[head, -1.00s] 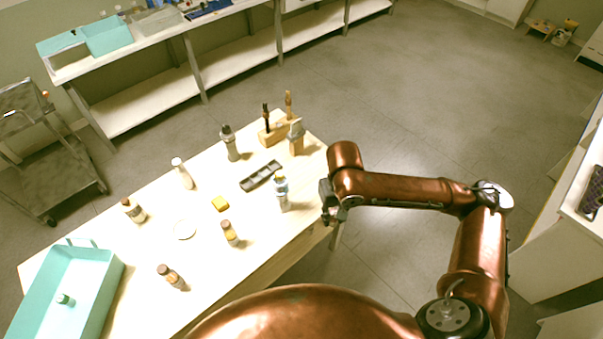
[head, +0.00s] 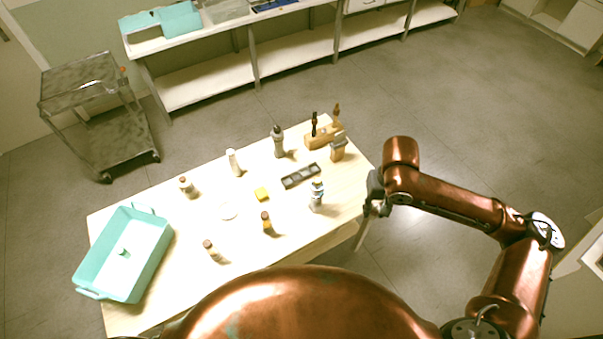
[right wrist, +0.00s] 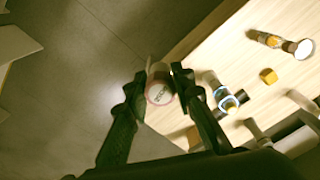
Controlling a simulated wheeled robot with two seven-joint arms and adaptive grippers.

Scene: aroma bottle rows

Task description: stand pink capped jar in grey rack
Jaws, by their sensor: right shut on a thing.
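My right gripper (head: 376,197) is just off the right edge of the table in the head view. In the right wrist view its two fingers (right wrist: 160,88) are shut on a round, pale jar with a pinkish rim (right wrist: 160,93), seen end-on. The jar is hidden or too small to make out in the head view. The dark grey rack (head: 300,176) lies flat on the table, left of the gripper, with a row of compartments that look empty. My left gripper is not in view.
A bottle with a blue band (head: 317,196) stands between rack and gripper. A grey bottle (head: 277,142), a wooden holder (head: 322,137) and a yellow block (head: 262,194) are around the rack. Several small bottles and a teal tray (head: 100,275) occupy the left.

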